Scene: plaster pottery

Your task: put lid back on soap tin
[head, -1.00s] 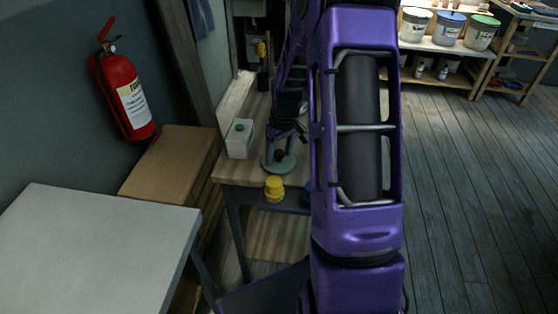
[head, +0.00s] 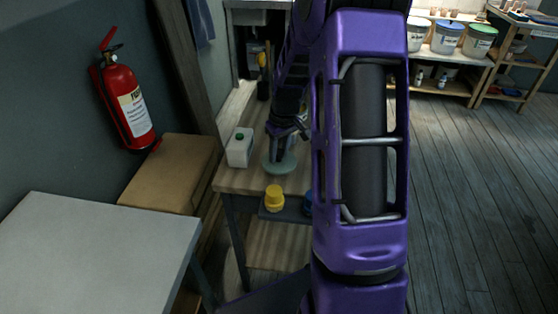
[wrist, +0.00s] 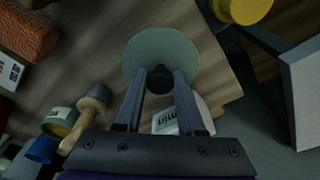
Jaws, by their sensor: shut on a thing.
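The lid (head: 284,168) is a flat grey-green disc with a dark knob, low over the wooden bench near its front edge. It also shows from above in the wrist view (wrist: 140,52). My gripper (head: 278,157) reaches down onto the lid's middle. In the wrist view, my gripper's two fingers (wrist: 159,80) are closed on the dark knob. Whether the lid touches the bench or is slightly raised, I cannot tell. I cannot clearly pick out the soap tin; my arm hides part of the bench.
A white container with a green cap (head: 239,149) stands just left of the lid. A yellow jar (head: 274,199) sits below the bench edge, beside a blue item (head: 308,203). A wooden-handled tool (wrist: 87,115) and a tin (wrist: 60,122) stand nearby. A pale table (head: 90,250) is front left.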

